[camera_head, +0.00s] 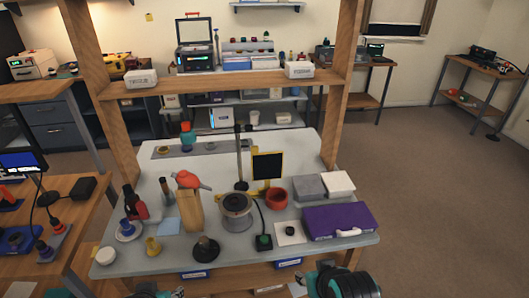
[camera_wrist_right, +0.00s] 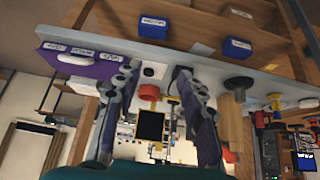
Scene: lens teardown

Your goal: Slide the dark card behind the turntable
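The dark card (camera_head: 267,165) stands upright in a yellow-edged holder, back and to the right of the turntable, at the middle of the bench. The turntable (camera_head: 236,204) is a round grey drum with a dark ring on top. In the right wrist view, which is upside down, the card (camera_wrist_right: 150,125) shows between my fingers, well beyond them; the turntable seems hidden behind a finger. My right gripper (camera_wrist_right: 157,70) is open and empty, off the bench's front edge. Only a bit of my left gripper (camera_head: 168,293) shows at the bottom edge of the head view.

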